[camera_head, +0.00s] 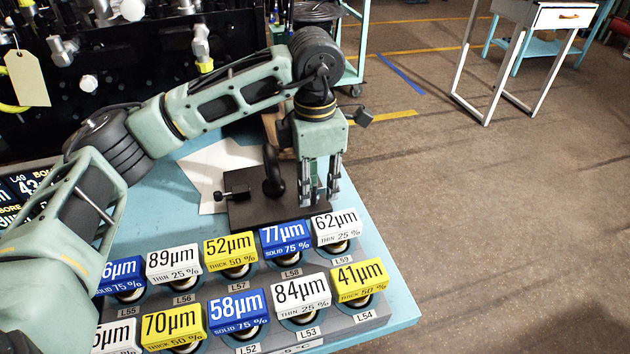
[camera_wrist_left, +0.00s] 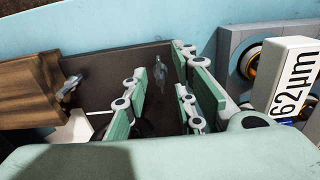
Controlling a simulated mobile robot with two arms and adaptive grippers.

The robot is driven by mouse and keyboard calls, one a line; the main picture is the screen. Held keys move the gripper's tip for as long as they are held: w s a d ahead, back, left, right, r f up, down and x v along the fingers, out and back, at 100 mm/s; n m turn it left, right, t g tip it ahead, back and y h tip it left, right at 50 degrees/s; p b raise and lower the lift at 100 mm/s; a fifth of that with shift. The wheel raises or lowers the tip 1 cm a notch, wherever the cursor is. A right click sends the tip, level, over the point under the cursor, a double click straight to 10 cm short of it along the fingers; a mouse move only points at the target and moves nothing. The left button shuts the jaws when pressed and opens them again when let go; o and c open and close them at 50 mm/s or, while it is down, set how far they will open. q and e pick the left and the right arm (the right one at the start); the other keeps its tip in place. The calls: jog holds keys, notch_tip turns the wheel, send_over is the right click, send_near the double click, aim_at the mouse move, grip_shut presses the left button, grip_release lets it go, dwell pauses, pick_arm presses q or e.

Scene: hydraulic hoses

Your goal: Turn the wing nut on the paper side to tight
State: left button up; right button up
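A dark mounting plate (camera_head: 270,213) lies on the blue table with an upright dark ring-like part (camera_head: 273,172) on it. A dark wing-shaped screw head (camera_head: 222,195) stands at its left end, beside white paper (camera_head: 203,178). My left gripper (camera_head: 321,198) points down over the plate's right end, its fingers apart. In the left wrist view, a small grey wing-shaped piece (camera_wrist_left: 160,70) shows between the open fingers (camera_wrist_left: 160,90); I cannot tell whether they touch it. Another grey piece (camera_wrist_left: 68,86) shows near the wooden block. My right gripper is not in view.
A rack of labelled parts (camera_head: 378,307) fills the table's front. The wooden block (camera_wrist_left: 35,90) is left of my gripper in the wrist view. A dark machine with fittings (camera_head: 100,85) stands behind, at the left. Open floor (camera_head: 480,210) lies right of the table.

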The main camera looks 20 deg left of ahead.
aim_at(315, 189)
pick_arm(q)
notch_tip(315, 189, up, 12)
dwell(0.5)
dwell(0.3)
